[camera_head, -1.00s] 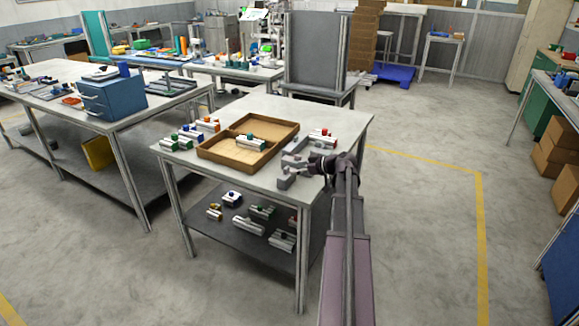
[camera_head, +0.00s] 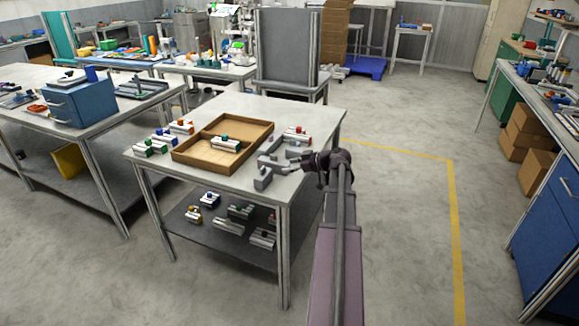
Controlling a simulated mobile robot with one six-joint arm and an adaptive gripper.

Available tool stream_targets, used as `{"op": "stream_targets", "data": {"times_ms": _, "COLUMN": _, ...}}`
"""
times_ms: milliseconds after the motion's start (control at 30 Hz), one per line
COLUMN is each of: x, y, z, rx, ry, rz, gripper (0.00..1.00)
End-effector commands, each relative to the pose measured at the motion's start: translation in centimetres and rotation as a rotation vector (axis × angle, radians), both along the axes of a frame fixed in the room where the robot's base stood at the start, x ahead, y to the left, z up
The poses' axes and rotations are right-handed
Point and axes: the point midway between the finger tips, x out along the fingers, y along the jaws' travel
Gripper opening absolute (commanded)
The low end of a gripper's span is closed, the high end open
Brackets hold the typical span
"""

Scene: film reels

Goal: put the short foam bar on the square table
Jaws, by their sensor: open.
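My gripper (camera_head: 288,167) is at the end of my arm, open, over the right front part of the near grey-topped table (camera_head: 233,181). Grey blocky shapes (camera_head: 263,178) lie right by its fingers; I cannot tell whether they touch. No foam bar can be made out for sure. Several light bars with coloured knobs lie on this table, one with a red knob (camera_head: 297,135) just behind my gripper. Which table is the square one is not clear; a small light table (camera_head: 412,28) stands at the back, with small items on it.
A shallow brown tray (camera_head: 266,137) with a bar inside sits on the near table. More bars lie on its lower shelf (camera_head: 190,236). A blue pallet (camera_head: 366,66) is behind. Open floor (camera_head: 400,125) lies to the right, before cartons (camera_head: 528,132) and a blue cabinet (camera_head: 548,215).

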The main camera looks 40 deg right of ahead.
Motion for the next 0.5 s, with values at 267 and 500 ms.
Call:
{"op": "stream_targets", "data": {"times_ms": 267, "x": 0.02, "y": 0.00, "z": 0.00, "rx": 0.000, "ry": 0.000, "rz": 0.000, "gripper": 0.75}}
{"op": "stream_targets", "data": {"times_ms": 500, "x": 0.15, "y": 0.40, "z": -0.10, "rx": 0.003, "ry": 0.008, "rz": 0.003, "gripper": 0.75}}
